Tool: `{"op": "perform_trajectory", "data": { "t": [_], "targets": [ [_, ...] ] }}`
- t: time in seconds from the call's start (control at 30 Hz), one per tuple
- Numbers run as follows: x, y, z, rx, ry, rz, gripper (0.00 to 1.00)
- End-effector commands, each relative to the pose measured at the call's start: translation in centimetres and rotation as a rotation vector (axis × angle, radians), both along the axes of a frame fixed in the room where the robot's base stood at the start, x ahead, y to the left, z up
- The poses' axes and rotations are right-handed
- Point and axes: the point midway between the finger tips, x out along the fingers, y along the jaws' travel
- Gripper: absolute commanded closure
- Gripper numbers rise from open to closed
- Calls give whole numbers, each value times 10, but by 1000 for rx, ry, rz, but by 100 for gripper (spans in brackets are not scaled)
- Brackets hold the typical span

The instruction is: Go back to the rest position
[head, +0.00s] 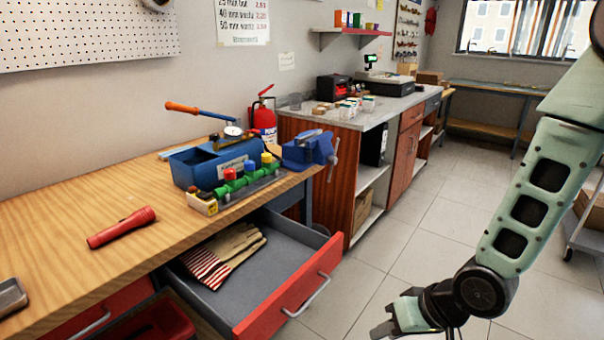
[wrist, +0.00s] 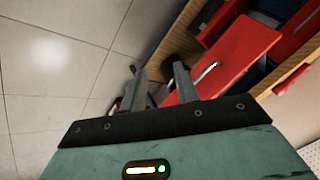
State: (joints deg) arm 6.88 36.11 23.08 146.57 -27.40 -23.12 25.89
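My gripper (head: 392,322) hangs low at the bottom right of the head view, over the tiled floor and right of the open drawer. In the wrist view its two fingers (wrist: 159,85) stand apart with nothing between them. My arm reaches down to it from the right edge of the head view. The open drawer (head: 297,262) has a red front and a bar handle, and striped work gloves (head: 226,254) lie inside. The red drawer front also shows beyond the fingers in the wrist view (wrist: 240,55). The gripper appears apart from the drawer.
The wooden bench (head: 90,203) holds a red flashlight (head: 122,227), a blue toolbox (head: 208,165), a green valve manifold (head: 245,178) and a blue vise (head: 308,150). A counter (head: 345,122) stands beyond. A cart (head: 588,235) is at the right. The tiled floor (head: 405,215) between is clear.

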Motion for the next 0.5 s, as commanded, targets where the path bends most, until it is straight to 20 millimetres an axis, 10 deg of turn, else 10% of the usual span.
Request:
{"op": "perform_trajectory", "data": {
  "t": [0.5],
  "targets": [
    [-117,19,153,-463,87,389,69]
  ]
}}
